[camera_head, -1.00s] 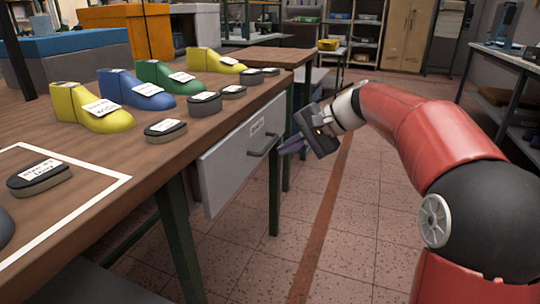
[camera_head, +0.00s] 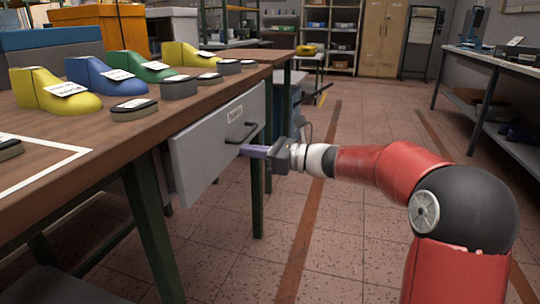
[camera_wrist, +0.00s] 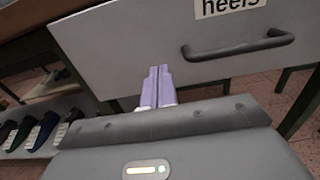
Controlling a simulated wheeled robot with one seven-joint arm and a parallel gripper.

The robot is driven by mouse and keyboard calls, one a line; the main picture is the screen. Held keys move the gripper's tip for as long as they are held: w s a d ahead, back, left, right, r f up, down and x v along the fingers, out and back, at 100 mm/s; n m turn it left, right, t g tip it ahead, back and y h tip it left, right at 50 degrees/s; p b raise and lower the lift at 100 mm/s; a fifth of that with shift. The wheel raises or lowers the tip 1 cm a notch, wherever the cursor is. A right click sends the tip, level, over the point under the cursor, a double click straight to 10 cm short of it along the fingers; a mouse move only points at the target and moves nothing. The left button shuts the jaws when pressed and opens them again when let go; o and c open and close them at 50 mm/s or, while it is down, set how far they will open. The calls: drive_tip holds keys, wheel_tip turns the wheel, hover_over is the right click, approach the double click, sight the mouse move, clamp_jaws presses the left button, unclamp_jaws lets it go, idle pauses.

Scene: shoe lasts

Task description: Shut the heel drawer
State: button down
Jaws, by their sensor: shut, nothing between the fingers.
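The heel drawer is a light grey drawer (camera_head: 200,162) under the edge of the wooden bench, with a dark bar handle (camera_head: 243,132). Its front stands out from under the tabletop. In the wrist view the drawer front (camera_wrist: 130,40) carries a "heels" label (camera_wrist: 228,7), and the handle (camera_wrist: 238,47) is right of my fingers. My gripper (camera_head: 243,151) is shut and empty, its purple fingers pointing at the drawer front just below the handle. In the wrist view the closed fingertips (camera_wrist: 158,70) overlap the front; I cannot tell whether they touch it.
The bench top (camera_head: 50,165) holds yellow (camera_head: 50,92), blue (camera_head: 98,78) and green (camera_head: 140,67) shoe lasts and several dark heel pieces. A green bench leg (camera_head: 152,235) stands below the drawer's left side. The tiled floor (camera_head: 350,235) right of the bench is clear.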

sight(219, 144)
drive_tip(key=x, duration=0.6)
drive_tip(key=p+x, duration=0.1)
drive_tip(key=x, duration=0.2)
drive_tip(key=shift+a, duration=0.25)
drive_tip(key=shift+w+a+r, duration=0.1)
drive_tip(key=shift+a, duration=0.05)
drive_tip(key=shift+r, duration=0.1)
